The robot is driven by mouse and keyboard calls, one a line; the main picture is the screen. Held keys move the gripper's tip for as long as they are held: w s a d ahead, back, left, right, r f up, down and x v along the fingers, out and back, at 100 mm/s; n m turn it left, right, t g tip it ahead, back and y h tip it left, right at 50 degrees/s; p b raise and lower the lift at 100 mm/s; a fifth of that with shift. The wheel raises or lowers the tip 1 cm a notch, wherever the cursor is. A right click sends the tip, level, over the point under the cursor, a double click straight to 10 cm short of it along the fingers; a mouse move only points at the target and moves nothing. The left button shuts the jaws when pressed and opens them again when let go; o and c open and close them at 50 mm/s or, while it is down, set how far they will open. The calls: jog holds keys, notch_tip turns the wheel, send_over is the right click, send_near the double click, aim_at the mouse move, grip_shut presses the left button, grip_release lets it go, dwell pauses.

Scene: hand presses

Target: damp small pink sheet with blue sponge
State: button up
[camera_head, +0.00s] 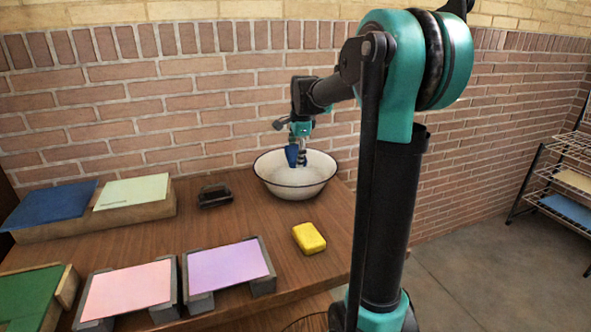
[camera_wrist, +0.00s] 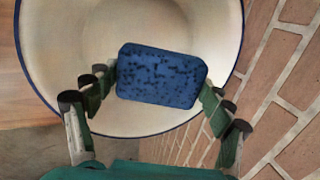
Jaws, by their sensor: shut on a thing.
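The blue sponge (camera_wrist: 161,76) is held between the fingers of my gripper (camera_wrist: 158,100), over the white bowl (camera_wrist: 55,45) in the wrist view. In the head view the sponge (camera_head: 292,155) is at the bowl's back left, under my gripper (camera_head: 298,152). I cannot tell whether it touches the bowl's inside. The bowl (camera_head: 318,185) has a dark blue rim and stands at the table's back right. The small pink sheet (camera_head: 127,290) lies flat on grey supports at the table's front left.
A purple sheet (camera_head: 228,268) lies right of the pink one. A yellow sponge (camera_head: 309,238) sits in front of the bowl. A black object (camera_head: 214,196) stands left of the bowl. Blue (camera_head: 50,205), pale green (camera_head: 132,191) and green (camera_head: 28,299) sheets are at left. The brick wall is close behind.

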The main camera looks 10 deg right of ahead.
aim_at(295, 150)
jog(key=shift+r, duration=1.95)
dwell(0.7)
jog(key=shift+r, duration=2)
jog(key=shift+s, duration=0.1)
